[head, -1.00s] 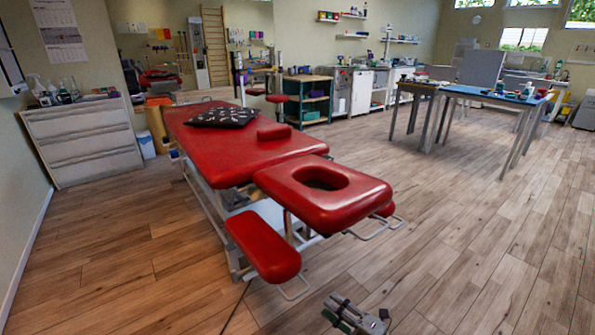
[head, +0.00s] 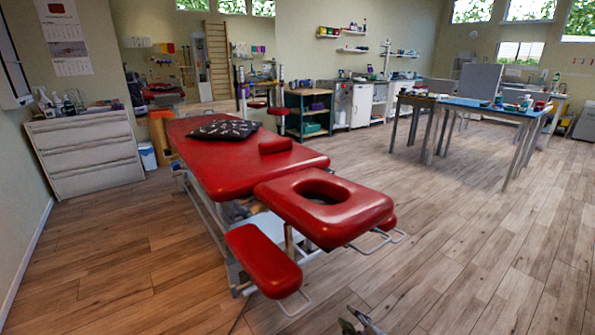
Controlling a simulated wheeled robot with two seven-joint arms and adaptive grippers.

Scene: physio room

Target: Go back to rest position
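My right gripper (head: 362,322) shows only as a small part at the bottom edge of the head view, right of centre. It is over the wood floor, in front of the red treatment table. Most of it is cut off by the frame, so I cannot tell whether it is open or shut. I see nothing held in the part that shows. My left gripper is not in view.
The red treatment table (head: 225,168) stands ahead, with a dark patterned pillow (head: 224,129) on it. A drawer cabinet (head: 85,155) is at the left wall. A blue-topped table (head: 485,105) stands at right. Floor (head: 480,250) at the right front is clear.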

